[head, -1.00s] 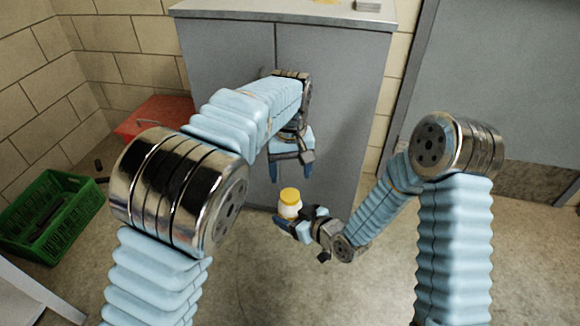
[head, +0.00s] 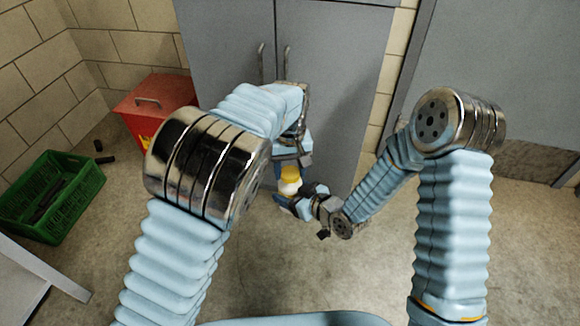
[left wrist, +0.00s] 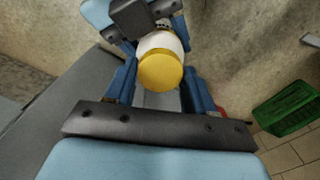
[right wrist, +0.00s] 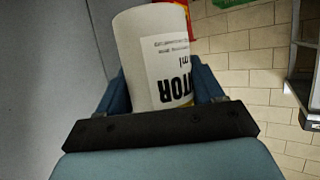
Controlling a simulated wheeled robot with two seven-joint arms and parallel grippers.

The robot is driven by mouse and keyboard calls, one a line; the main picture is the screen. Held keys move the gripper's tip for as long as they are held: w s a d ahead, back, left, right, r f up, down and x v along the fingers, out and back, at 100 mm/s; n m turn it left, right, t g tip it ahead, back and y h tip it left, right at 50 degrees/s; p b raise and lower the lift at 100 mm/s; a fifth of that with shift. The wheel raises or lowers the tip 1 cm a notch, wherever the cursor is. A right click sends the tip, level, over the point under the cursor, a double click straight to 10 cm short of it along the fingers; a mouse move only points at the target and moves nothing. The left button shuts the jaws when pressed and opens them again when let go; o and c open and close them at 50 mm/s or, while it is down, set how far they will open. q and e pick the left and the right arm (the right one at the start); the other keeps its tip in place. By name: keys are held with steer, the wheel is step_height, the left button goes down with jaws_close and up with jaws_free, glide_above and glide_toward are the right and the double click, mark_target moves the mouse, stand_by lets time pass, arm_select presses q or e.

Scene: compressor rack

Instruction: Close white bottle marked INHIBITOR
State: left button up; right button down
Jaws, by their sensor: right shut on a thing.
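The white bottle (right wrist: 150,60) has a label with black letters, of which "TOR" shows upside down in the right wrist view. It also shows below the yellow cap in the head view (head: 288,188). The yellow cap (left wrist: 160,71) sits on the bottle's top; I cannot tell how tight it is. My right gripper (head: 284,202) is shut on the bottle's body and holds it in the air. My left gripper (left wrist: 158,92) is open, pointing down over the cap, with a finger on each side and gaps between fingers and cap. In the head view my left gripper partly hides the cap (head: 290,173).
A grey cabinet (head: 335,60) with two door handles stands behind the grippers. A red box (head: 160,100) and a green crate (head: 85,200) are on the floor at the left. A pale table edge (head: 35,262) is at the lower left. The floor around the bottle is clear.

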arm_select(q)
steer(key=c, duration=0.7)
steer(key=o, duration=1.3)
steer(key=shift+c, duration=0.2)
step_height(320, 180, up, 12)
